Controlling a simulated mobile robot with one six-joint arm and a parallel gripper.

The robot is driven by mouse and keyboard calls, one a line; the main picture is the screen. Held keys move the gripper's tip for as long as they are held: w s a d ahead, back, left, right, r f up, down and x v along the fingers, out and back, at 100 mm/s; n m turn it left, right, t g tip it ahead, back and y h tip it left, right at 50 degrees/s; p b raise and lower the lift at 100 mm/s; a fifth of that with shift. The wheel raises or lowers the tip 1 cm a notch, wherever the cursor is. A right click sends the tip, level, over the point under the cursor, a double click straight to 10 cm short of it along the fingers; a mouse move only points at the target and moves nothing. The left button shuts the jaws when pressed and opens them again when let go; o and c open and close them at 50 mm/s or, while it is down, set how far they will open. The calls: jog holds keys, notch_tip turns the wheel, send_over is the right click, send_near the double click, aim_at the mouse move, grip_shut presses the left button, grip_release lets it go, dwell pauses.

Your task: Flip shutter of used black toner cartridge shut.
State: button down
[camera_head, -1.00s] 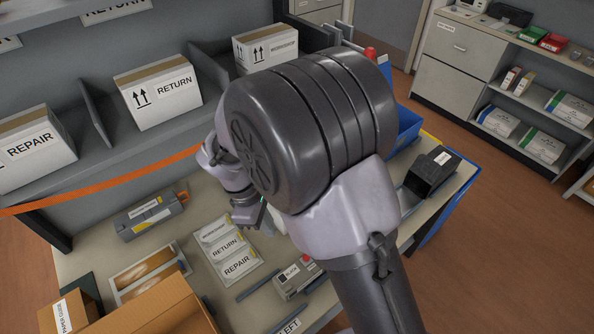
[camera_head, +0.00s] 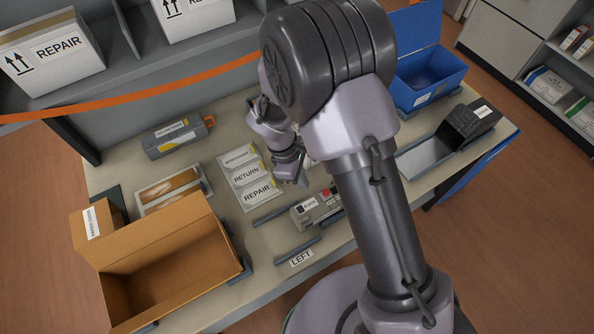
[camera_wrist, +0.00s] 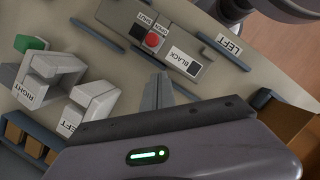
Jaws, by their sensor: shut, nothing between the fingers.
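The grey toner cartridge labelled BLACK (camera_head: 308,211) lies on the bench between two dark rails, partly hidden behind my arm in the head view. In the wrist view the cartridge (camera_wrist: 187,63) shows a red knob (camera_wrist: 152,40) on its shutter end, near small SHUT and OPEN labels. In the head view my gripper (camera_head: 303,181) is just behind the cartridge.
White holders (camera_wrist: 92,100) marked LEFT and RIGHT stand left in the wrist view.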

aim_at(320, 193)
jog(key=d, duration=0.3)
jog(key=shift+s+d+f, duration=0.25)
jog(key=shift+s+d, duration=0.1)
jog(key=w+d, duration=0.2)
jog(key=d, duration=0.1)
dwell(0.4)
